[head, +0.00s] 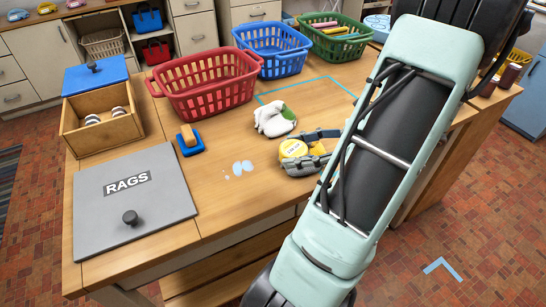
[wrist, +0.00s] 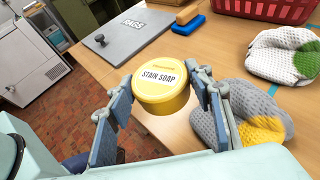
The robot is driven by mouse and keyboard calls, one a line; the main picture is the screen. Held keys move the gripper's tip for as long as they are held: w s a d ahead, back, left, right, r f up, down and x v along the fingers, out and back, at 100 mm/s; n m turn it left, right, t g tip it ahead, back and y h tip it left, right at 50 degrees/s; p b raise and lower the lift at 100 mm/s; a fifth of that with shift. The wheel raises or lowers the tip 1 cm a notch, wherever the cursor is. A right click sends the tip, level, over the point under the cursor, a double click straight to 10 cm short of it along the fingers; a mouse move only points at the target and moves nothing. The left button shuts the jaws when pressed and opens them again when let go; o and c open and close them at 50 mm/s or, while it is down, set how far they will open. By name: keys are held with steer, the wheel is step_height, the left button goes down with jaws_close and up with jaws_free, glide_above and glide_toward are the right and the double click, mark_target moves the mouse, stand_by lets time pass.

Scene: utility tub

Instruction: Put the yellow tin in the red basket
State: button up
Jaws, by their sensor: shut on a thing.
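The yellow tin (head: 293,149), with a pale lid reading STAIN SOAP, is between the fingers of my gripper (head: 308,150). In the wrist view the tin (wrist: 163,97) sits upright between the two fingertips (wrist: 167,88), and my gripper is shut on it. Whether it touches the table cannot be told. The red basket (head: 206,86) stands further back on the table, to the left of my gripper; its inside looks empty. Part of its side shows at the top right of the wrist view (wrist: 265,9).
A grey cloth with a yellow patch (wrist: 240,112) lies beside my gripper. A white and green cloth (head: 274,121) lies between gripper and baskets. Blue (head: 272,50) and green (head: 328,38) baskets stand right of the red one. A sponge (head: 189,141) and a RAGS lid (head: 133,200) are left.

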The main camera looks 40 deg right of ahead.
mark_target(300, 150)
steer(key=v, duration=0.6)
steer(key=shift+a, duration=0.15)
steer(key=w+a+r+n+g+y+p, duration=0.15)
steer(key=w+a+p, duration=0.75)
steer(key=w, duration=0.9)
steer(key=w+a+p, duration=0.1)
steer(key=w+a, duration=0.1)
steer(key=a, duration=0.4)
steer(key=w+a+n+y+p, duration=0.1)
steer(key=w+a, duration=0.2)
steer(key=a, duration=0.4)
steer(key=w+a+g+p, duration=0.1)
steer(key=w+a, duration=0.2)
steer(key=a, duration=0.3)
steer(key=shift+w+f+n, duration=0.15)
steer(key=shift+w+n, duration=0.05)
steer(key=shift+n, duration=0.15)
steer(key=shift+a, duration=0.1)
